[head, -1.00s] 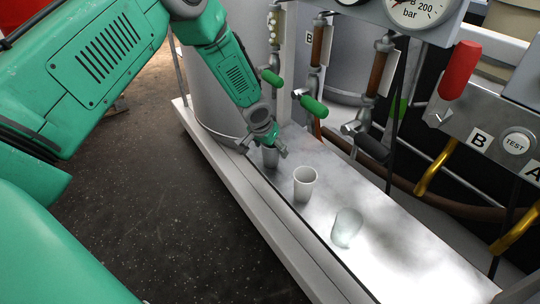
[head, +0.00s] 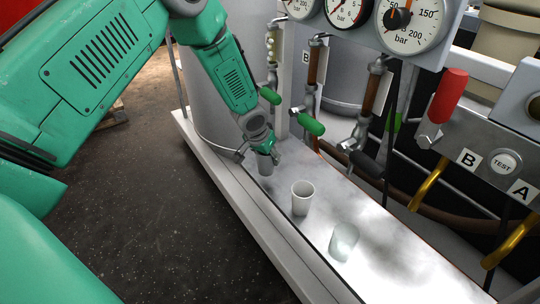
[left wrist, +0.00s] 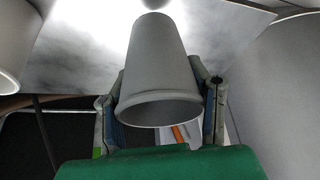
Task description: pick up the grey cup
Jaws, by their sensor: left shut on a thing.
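The grey cup (head: 265,167) is at the far left part of the pale marbled ledge (head: 385,262) in the head view. My left gripper (head: 259,153) comes down over it from above and is shut on it. In the left wrist view the grey cup (left wrist: 157,65) fills the middle, its wide rim towards the camera, with the fingers (left wrist: 160,100) on both sides. I cannot tell whether its base touches the ledge. My right gripper is not in view.
A grey tank (head: 210,95) stands behind the gripper. Green-handled valves (head: 308,123), pipes and gauges (head: 410,22) line the right side. Dark floor (head: 160,220) lies left.

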